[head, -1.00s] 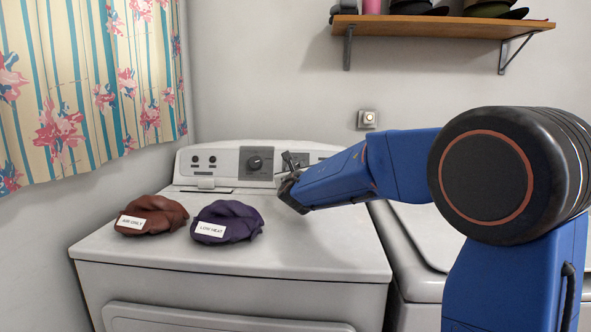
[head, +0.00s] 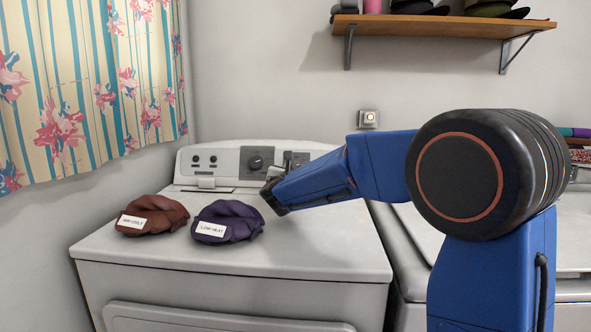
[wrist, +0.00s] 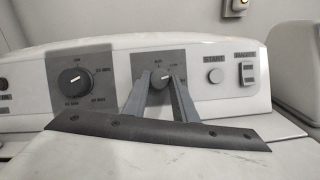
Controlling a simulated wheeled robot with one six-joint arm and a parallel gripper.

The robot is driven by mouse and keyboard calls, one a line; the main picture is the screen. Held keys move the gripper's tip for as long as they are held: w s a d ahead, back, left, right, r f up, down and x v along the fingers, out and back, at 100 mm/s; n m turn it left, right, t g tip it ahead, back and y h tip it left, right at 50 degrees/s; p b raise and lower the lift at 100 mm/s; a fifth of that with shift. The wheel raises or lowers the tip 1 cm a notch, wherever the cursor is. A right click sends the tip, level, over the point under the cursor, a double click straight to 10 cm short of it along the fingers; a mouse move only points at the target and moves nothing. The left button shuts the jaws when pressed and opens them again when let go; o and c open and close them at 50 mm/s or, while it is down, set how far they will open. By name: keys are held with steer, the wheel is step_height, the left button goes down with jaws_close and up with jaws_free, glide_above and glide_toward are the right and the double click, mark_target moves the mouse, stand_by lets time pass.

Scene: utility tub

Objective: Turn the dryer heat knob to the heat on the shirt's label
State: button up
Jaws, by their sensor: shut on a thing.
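My gripper (wrist: 161,80) is shut on the heat knob (wrist: 163,79) in the wrist view, one finger on each side of it. The knob sits on a grey plate in the middle of the dryer panel; its printed settings and pointer are too small to read surely. A brown-red garment (head: 172,210) labelled "AIR ONLY" (head: 132,224) and a purple garment (head: 238,212) labelled "LOW HEAT" (head: 211,229) lie crumpled on the dryer top (head: 320,255). Which one is the shirt I cannot tell.
A timer knob (wrist: 73,79) with minute marks is left of the heat knob. A START button (wrist: 215,75) and a rocker switch (wrist: 246,74) are to its right. The front right of the dryer top is clear. A shelf (head: 440,27) hangs above; a curtain (head: 90,85) hangs left.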

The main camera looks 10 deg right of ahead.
steer(key=shift+a+m+g+h, duration=0.1)
steer(key=shift+m+g+h, duration=0.35)
steer(key=shift+m, duration=1)
steer(key=shift+a+m+g+h, duration=0.1)
steer(key=shift+m+g+h, duration=0.15)
steer(key=shift+m+h, duration=0.8)
steer(key=shift+w+m+y, duration=0.1)
steer(key=shift+m+y, duration=0.2)
steer(key=shift+m, duration=0.3)
steer(key=o, duration=1)
steer(key=shift+o, duration=0.2)
steer(key=shift+r, duration=0.1)
step_height(320, 180, up, 10)
